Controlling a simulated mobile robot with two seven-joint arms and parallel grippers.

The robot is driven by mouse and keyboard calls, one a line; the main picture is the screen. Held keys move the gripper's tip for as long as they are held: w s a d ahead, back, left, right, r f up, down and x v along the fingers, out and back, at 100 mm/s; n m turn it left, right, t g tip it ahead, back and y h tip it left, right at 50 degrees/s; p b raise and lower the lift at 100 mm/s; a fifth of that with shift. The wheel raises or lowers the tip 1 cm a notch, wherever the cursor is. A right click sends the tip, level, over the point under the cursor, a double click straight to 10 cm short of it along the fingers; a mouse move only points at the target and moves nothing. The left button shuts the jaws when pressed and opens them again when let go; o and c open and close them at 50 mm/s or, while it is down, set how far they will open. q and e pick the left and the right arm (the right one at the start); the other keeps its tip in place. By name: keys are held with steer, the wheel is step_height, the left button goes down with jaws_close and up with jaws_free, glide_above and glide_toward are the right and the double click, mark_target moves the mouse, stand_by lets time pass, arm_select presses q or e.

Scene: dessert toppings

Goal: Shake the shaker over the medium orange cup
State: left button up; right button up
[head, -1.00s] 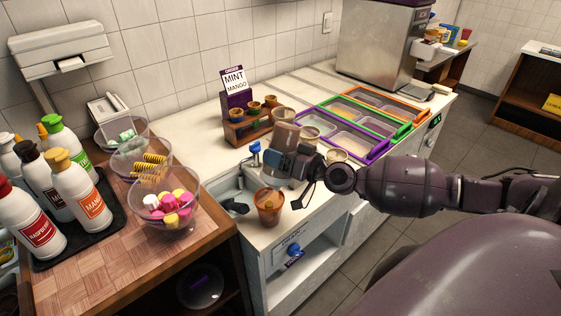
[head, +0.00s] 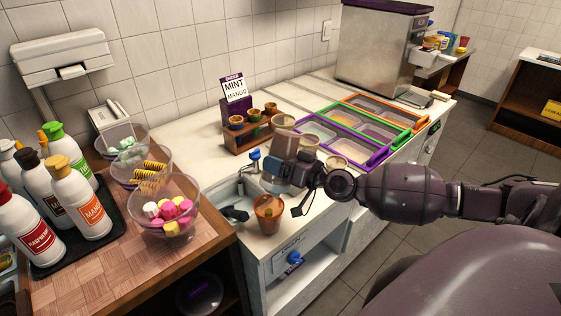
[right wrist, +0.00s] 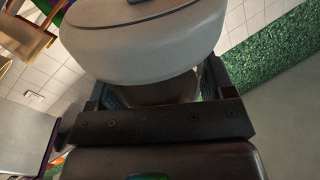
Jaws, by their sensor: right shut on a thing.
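My right gripper (head: 284,166) is shut on the shaker (head: 284,124), whose brownish, see-through upper part rises above the gripper. A pale rounded end of the shaker (right wrist: 150,45) fills the top middle of the right wrist view, between the fingers. The orange cup (head: 268,215) stands upright on the counter by the sink, below and slightly left of the gripper. The gripper and shaker are apart from it. I cannot tell whether the shaker is directly over its mouth. My left gripper is not in view.
A wooden rack (head: 245,138) with small cups stands behind the gripper. Topping trays with purple (head: 377,160), green and orange rims lie to the right. Bowls, including one of coloured pieces (head: 167,229), and sauce bottles (head: 80,200) stand at left. A blue-handled tap (head: 254,154) rises near the sink.

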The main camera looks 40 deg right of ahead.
mark_target(280, 135)
steer(key=shift+r+p, duration=1.5)
steer(key=shift+p, duration=0.1)
steer(key=shift+r+p, duration=0.75)
steer(key=shift+r, duration=1.7)
step_height(280, 135, down, 7)
steer(key=b, duration=0.5)
steer(key=shift+f, duration=0.55)
steer(key=shift+r, duration=0.1)
